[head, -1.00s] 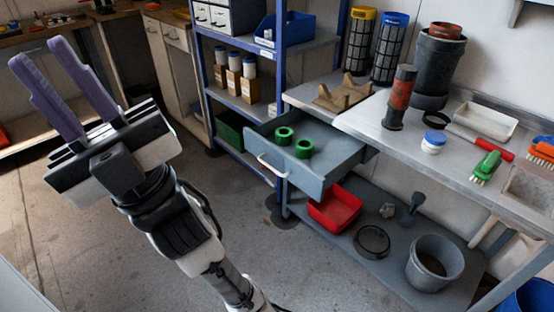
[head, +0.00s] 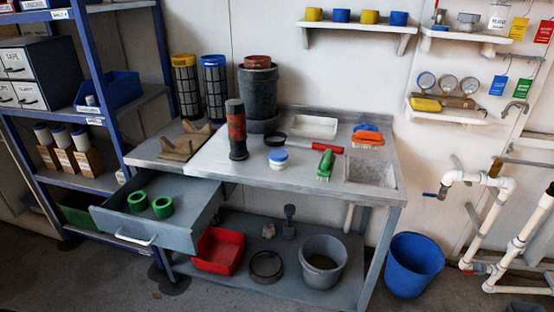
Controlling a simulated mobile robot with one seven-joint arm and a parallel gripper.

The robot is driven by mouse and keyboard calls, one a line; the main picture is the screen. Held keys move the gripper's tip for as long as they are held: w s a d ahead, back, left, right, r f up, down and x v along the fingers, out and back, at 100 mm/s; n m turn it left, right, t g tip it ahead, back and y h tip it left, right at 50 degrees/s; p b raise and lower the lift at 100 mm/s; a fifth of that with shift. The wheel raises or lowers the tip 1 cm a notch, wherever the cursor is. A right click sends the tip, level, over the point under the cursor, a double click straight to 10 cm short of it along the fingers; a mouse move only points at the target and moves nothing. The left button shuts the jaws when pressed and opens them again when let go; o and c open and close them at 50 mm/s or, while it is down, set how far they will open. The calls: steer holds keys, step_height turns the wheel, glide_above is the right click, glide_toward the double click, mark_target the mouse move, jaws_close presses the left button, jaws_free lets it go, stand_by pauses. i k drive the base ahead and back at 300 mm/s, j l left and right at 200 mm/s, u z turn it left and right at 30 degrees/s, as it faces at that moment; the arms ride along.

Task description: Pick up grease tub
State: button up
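The grease tub appears to be the small round white tub with a blue lid (head: 278,159). It stands upright on the grey workbench (head: 240,165), right of a dark and rusty-red cylinder (head: 236,130) and left of a green brush (head: 325,165). Nothing covers it. My gripper and arm are outside the head view.
An open drawer (head: 188,230) with two green rings juts out at the bench's left. A black ring-ended tool with a red handle (head: 328,148) and a white tray (head: 313,126) lie behind the tub. A blue bucket (head: 413,268) stands on the floor at right.

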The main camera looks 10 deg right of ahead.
mark_target(278, 165)
steer(key=i+l, duration=0.15)
steer(key=i, duration=0.4)
steer(key=i+l, duration=0.15)
steer(key=i, duration=0.45)
steer(key=l+z, duration=0.05)
